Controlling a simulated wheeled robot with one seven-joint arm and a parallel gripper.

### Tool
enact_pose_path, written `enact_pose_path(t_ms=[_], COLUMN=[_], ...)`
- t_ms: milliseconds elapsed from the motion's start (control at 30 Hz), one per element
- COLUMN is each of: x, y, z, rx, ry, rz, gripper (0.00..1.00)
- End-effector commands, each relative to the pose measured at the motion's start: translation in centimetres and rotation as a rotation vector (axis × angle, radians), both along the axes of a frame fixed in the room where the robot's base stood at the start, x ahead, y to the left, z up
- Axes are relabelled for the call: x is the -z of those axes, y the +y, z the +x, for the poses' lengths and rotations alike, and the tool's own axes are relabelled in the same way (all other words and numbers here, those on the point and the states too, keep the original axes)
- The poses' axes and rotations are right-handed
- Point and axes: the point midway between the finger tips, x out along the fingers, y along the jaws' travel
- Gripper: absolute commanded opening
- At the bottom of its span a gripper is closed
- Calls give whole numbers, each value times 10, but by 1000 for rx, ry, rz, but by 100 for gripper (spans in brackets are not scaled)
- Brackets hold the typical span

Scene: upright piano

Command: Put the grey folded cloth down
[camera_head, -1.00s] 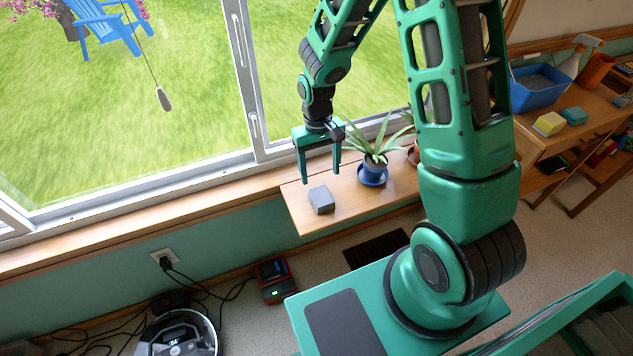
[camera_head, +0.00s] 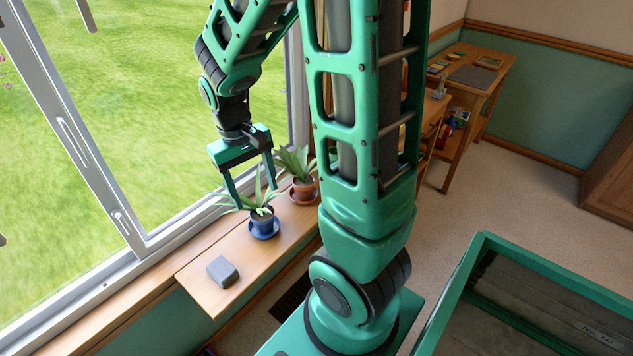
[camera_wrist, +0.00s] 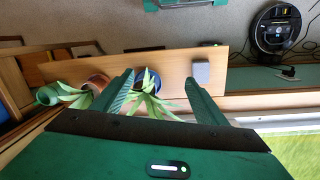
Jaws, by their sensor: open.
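The grey folded cloth (camera_head: 222,271) lies on the near left part of the wooden shelf (camera_head: 205,293) below the window. It also shows in the wrist view (camera_wrist: 201,72), beyond and to the right of the fingers. My gripper (camera_head: 254,194) is open and empty, in the air above the shelf near the plant in the blue pot (camera_head: 262,220). It is apart from the cloth, and its fingers (camera_wrist: 160,77) appear on either side of the plant in the wrist view.
A second plant in a terracotta pot (camera_head: 303,188) stands farther along the shelf. The window frame (camera_head: 110,205) runs close behind the shelf. A desk (camera_head: 480,75) stands at the back. In the wrist view, a round robot vacuum (camera_wrist: 277,28) is on the floor.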

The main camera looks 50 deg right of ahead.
Motion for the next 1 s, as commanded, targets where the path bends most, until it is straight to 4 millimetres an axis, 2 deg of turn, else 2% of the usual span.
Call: enact_pose_path(t_ms=[33, 200, 400, 500, 700, 1000], x=[-14, -49, -74, -80, -83, -83], y=[-11, -36, -51, -52, -42, -42], z=[-14, -66, -126, -148, -169, -170], rx=[34, 136, 245, 280, 312, 315], ry=[-14, -36, -62, -70, -79, -78], rz=[-3, 2, 30, 48, 66, 67], gripper=[66, 66, 66, 66, 66, 66])
